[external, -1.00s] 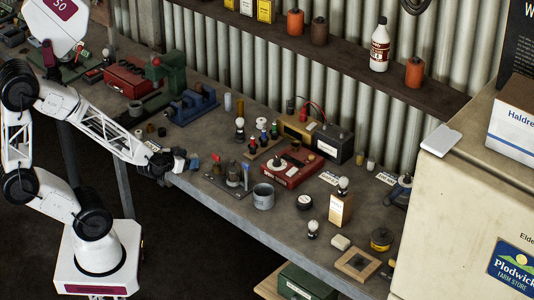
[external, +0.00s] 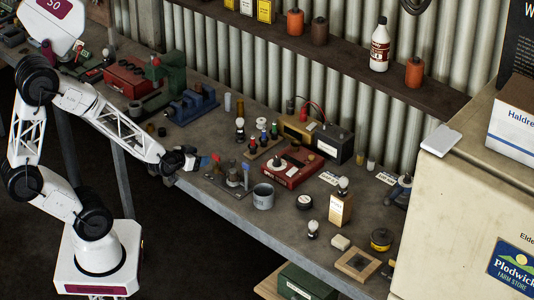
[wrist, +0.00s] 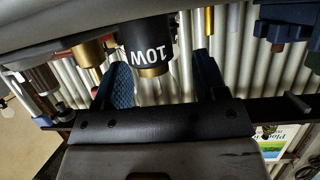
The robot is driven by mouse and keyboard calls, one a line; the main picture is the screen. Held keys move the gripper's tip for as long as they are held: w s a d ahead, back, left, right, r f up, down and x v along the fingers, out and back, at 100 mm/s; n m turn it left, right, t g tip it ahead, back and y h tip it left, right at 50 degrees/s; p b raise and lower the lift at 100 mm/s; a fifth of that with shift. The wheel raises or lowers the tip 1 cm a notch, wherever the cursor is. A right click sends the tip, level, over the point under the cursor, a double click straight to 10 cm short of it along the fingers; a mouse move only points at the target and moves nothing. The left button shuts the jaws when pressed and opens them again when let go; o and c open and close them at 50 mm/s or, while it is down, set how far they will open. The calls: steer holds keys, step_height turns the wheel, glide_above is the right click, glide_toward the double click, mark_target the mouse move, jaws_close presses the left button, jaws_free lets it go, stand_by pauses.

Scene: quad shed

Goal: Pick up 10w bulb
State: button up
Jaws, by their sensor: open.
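The 10w bulb (wrist: 150,55) shows in the wrist view as a black cylinder with white "10W" lettering, upside down in the picture, with a brass-coloured end. My gripper (wrist: 160,78) is open, one blue finger to the left of the bulb and one to the right, with gaps showing beside it. I cannot tell how deep the bulb lies between the fingers. In the external view my gripper (external: 182,160) is low at the front edge of the bench. I cannot make out the bulb there.
In the wrist view a brass-ended part (wrist: 88,52) stands left of the bulb and a thin yellow cylinder (wrist: 209,20) to its right. A blue vise (external: 193,103) sits behind my gripper. A metal stand (external: 230,178) and a grey cup (external: 263,196) are to the right.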

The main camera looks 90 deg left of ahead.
stand_by(0.3)
steer(key=c, duration=1)
steer(key=shift+r, duration=0.15)
steer(key=shift+c, duration=0.2)
steer(key=shift+r, duration=0.55)
step_height(320, 180, up, 2)
steer(key=shift+r, duration=0.1)
steer(key=s+d+r, duration=0.1)
steer(key=s+d, duration=0.7)
steer(key=s, duration=0.5)
steer(key=shift+d+r, duration=0.2)
steer(key=shift+s+d, duration=0.2)
steer(key=shift+s, duration=0.05)
stand_by(0.3)
